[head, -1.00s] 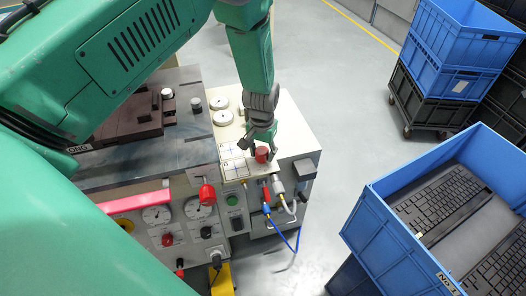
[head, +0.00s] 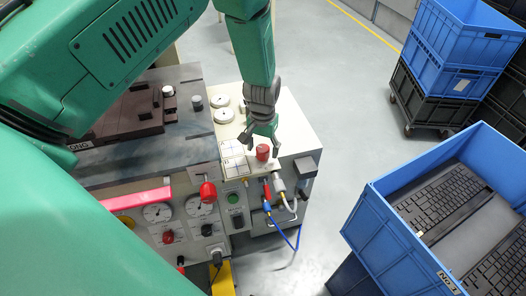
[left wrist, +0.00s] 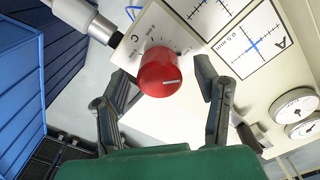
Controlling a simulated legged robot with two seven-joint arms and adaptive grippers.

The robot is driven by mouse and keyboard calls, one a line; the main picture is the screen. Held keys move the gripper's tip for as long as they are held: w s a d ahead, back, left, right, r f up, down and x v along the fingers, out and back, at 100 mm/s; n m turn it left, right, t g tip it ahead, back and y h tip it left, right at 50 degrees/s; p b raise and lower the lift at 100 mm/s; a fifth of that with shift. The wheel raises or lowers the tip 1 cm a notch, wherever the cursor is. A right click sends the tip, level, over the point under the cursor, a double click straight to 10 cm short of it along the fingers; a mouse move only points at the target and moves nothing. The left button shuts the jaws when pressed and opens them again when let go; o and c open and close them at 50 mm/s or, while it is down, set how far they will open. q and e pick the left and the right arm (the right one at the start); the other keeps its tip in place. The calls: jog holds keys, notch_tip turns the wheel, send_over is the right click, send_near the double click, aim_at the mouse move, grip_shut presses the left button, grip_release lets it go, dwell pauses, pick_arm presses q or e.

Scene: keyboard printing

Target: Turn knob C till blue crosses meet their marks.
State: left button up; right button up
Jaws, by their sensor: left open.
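Knob C (left wrist: 160,72) is a red round knob with a white pointer line, on a white plate marked C in the left wrist view. It also shows as a red cap in the head view (head: 263,153). My left gripper (head: 261,143) is open above it. In the left wrist view its two fingers (left wrist: 166,88) stand on either side of the knob, with gaps visible. Card A (left wrist: 252,42) carries a blue cross over fine black scale lines. A second card (left wrist: 205,12) is cut by the top edge. I cannot tell exactly how far the crosses sit from their marks.
A metal cylinder fitting (left wrist: 85,18) stands close to the knob. A blue crate (head: 400,225) of keyboards is at right.

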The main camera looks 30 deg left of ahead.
aim_at(262, 148)
pick_arm(q)
notch_tip(262, 148, up, 10)
dwell(0.3)
jog(key=shift+s, duration=0.1)
dwell(0.4)
